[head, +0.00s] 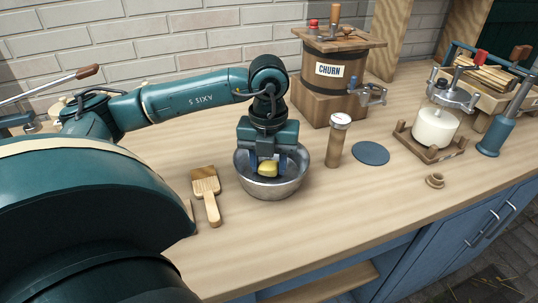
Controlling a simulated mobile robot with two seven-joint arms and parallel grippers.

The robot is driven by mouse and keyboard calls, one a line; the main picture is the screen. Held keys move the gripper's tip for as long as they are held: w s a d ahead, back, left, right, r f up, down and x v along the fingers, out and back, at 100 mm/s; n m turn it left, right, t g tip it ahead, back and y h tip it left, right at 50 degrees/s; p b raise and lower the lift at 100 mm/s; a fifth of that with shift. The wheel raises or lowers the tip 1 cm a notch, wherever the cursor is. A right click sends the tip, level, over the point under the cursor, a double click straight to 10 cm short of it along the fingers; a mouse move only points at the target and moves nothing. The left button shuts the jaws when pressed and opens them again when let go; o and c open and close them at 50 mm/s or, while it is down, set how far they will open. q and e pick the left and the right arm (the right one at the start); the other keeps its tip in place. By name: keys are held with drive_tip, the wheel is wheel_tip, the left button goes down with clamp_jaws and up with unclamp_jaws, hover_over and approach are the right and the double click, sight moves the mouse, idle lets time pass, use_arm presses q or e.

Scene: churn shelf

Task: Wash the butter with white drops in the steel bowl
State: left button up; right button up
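The steel bowl (272,188) stands on the wooden counter near the middle of the head view. A yellow lump of butter (268,169) shows inside the bowl's outline. My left gripper (268,163) points straight down into the bowl, with one blue finger on each side of the butter. I cannot tell whether the fingers touch the butter or stand slightly apart from it. White drops on the butter are too small to make out. The underside of the butter is hidden. My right gripper is not in view.
A wooden paddle (207,193) lies left of the bowl. A wooden cylinder with a dial (336,142), a blue disc (371,153) and a white cylinder on a wooden stand (435,128) stand to the right. The churn (335,78) is behind. The front counter is clear.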

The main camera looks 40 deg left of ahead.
use_arm(q)
drive_tip(key=shift+r+p, duration=2.85)
drive_tip(key=shift+r, duration=0.9)
wheel_tip(320, 180, up, 4)
drive_tip(key=p, duration=0.3)
